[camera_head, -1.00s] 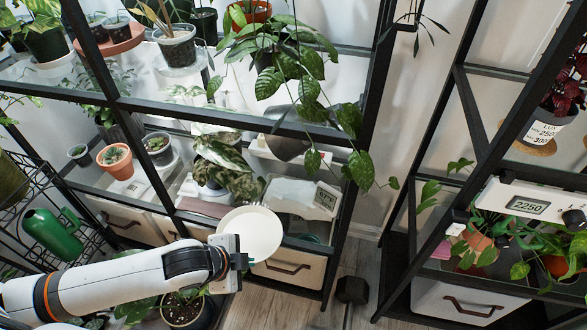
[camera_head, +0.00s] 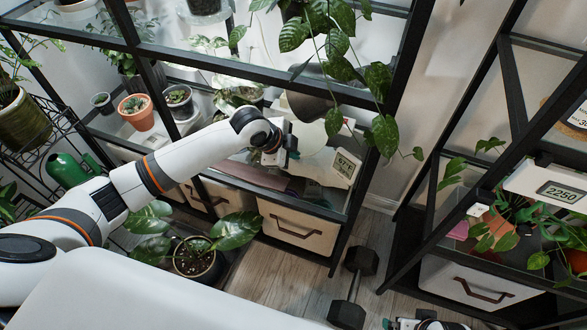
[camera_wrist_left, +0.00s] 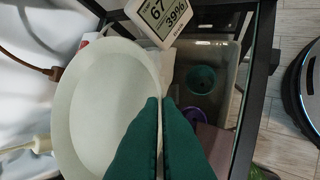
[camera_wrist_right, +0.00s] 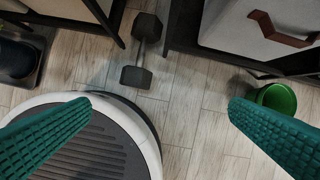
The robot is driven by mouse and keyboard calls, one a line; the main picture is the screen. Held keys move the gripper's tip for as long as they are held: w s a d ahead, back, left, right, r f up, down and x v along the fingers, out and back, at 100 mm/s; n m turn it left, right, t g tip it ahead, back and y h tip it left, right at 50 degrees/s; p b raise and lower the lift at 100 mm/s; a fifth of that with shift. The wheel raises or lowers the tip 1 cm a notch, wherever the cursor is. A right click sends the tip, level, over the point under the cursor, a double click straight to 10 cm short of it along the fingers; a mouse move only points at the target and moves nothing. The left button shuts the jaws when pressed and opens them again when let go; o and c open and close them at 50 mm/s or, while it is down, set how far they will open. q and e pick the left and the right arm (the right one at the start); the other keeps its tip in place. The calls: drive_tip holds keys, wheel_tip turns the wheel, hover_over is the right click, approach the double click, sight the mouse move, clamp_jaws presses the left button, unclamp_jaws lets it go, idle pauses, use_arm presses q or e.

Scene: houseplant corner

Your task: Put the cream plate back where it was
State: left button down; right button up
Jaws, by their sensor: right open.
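The cream plate (camera_wrist_left: 95,110) shows in the left wrist view, its round face filling the left half and its right rim running up to my fingers. My left gripper (camera_wrist_left: 160,103) has its two green fingers together on that rim. In the head view my left gripper (camera_head: 291,150) is at the lower shelf of the left rack, beside the clear bin; the plate is mostly hidden or hard to pick out there. I cannot tell whether the plate touches the shelf. My right gripper (camera_wrist_right: 163,103) is open and empty above the floor.
A meter (camera_head: 346,164) stands by the clear bin (camera_wrist_left: 218,75), close to the plate. Black rack posts and hanging leaves (camera_head: 384,135) are near my left arm. A potted plant (camera_head: 198,262) stands below it. A dumbbell (camera_head: 347,312) and a green pot (camera_wrist_right: 277,98) are on the floor.

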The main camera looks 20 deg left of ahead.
use_arm(q)
drive_tip(key=f+b, duration=0.1)
drive_tip(key=f, duration=0.3)
drive_tip(key=shift+w+f, duration=0.1)
drive_tip(key=shift+w, duration=0.1)
wheel_tip(320, 180, down, 3)
drive_tip(key=shift+w+r+b, duration=0.1)
drive_tip(key=shift+r+b, duration=0.05)
drive_tip(key=shift+b, duration=0.45)
drive_tip(key=shift+w, duration=0.1)
use_arm(e)
drive_tip(key=v, duration=0.9)
drive_tip(key=shift+w+t, duration=0.25)
drive_tip(key=shift+t, duration=0.05)
use_arm(q)
drive_tip(key=c, duration=1.7)
unclamp_jaws()
